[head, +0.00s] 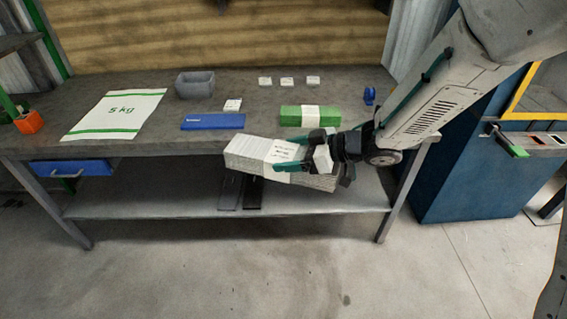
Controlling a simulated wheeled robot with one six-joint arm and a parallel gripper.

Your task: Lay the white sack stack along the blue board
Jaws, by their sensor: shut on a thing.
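The white sack stack (252,151) is a thick bundle with a printed band around its middle. My gripper (310,160) is shut on it near its right end. The stack hangs in front of the bench's front edge, tilted slightly down to the right, and seems clear of the bench top. The blue board (212,121) lies flat on the bench near the front edge, above and left of the stack in the picture. The far finger is partly hidden by the stack and gripper body.
A green banded stack (309,116) lies right of the blue board on the grey bench (165,140). A grey bin (195,84), small white blocks (286,81) and a blue tape dispenser (369,95) stand behind. A blue cabinet (460,180) is right.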

